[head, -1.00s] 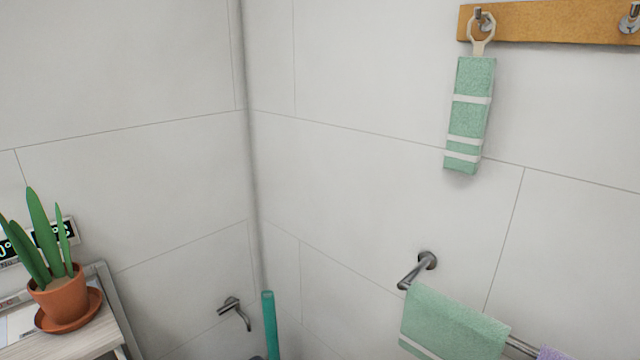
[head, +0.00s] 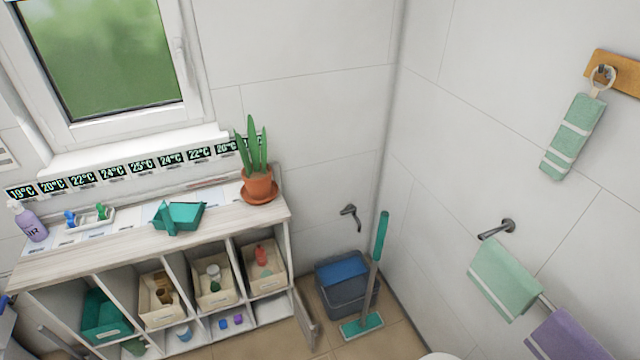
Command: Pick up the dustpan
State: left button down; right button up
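A teal, scoop-like object (head: 187,215) lies on the wooden top of the cart beside the potted plant; it looks like the dustpan, with a short part pointing toward the front edge. Nothing is touching it that I can see. Neither of my grippers shows in the head view.
The cart top (head: 130,247) also holds a purple bottle (head: 32,222), a small white tray (head: 90,220) and a potted plant (head: 258,180). Bins (head: 160,300) fill the shelves below. A teal-handled mop (head: 376,262) and a grey-blue bucket (head: 343,285) stand in the corner.

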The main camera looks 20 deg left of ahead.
aim_at(176, 217)
jog(key=u, duration=2)
